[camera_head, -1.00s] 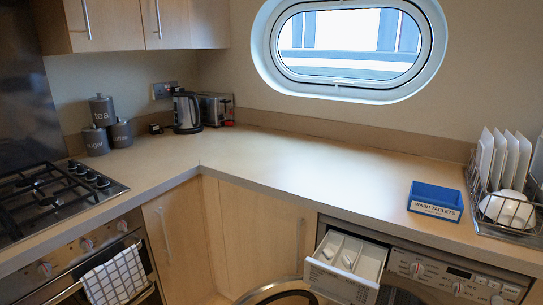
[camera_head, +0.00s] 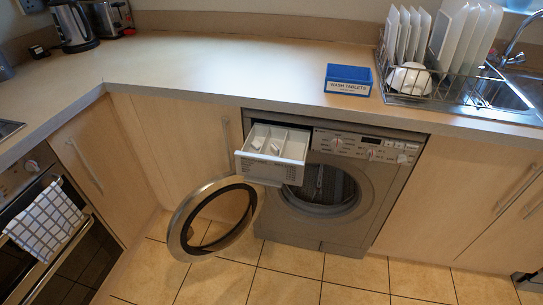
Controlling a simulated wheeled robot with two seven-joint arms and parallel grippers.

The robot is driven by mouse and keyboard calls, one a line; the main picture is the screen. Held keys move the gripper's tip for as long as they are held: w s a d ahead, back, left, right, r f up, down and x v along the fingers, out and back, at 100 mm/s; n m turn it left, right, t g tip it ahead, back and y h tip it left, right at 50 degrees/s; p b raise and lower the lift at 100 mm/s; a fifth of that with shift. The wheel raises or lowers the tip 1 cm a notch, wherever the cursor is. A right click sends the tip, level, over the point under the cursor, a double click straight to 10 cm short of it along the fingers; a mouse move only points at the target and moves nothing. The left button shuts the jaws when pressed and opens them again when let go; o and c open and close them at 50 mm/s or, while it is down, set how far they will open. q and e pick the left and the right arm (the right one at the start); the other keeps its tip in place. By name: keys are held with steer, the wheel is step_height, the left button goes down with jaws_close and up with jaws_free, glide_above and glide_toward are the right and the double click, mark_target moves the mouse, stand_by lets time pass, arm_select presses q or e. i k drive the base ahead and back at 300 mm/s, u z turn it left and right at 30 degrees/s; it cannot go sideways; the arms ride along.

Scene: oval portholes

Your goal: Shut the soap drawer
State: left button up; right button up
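The soap drawer (camera_head: 272,153) is pulled out at the upper left of the grey washing machine (camera_head: 375,186). It is white, with several compartments, and white pieces lie in it. Its front stands well clear of the machine's panel. The machine's round door (camera_head: 181,226) is swung open to the left, below the drawer, and the drum (camera_head: 322,190) shows. Neither of my grippers can be made out for certain; a small dark shape (camera_head: 527,281) at the lower right edge is too little to identify.
A blue wash tablets box (camera_head: 348,80) stands on the counter (camera_head: 230,70) above the machine. A dish rack (camera_head: 410,87) with plates and the sink (camera_head: 500,93) are to the right. The tiled floor (camera_head: 340,273) in front is clear apart from the open door.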

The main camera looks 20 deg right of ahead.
mark_target(262, 167)
steer(key=u, duration=0.15)
steer(key=k, duration=0.95)
steer(key=z, duration=0.05)
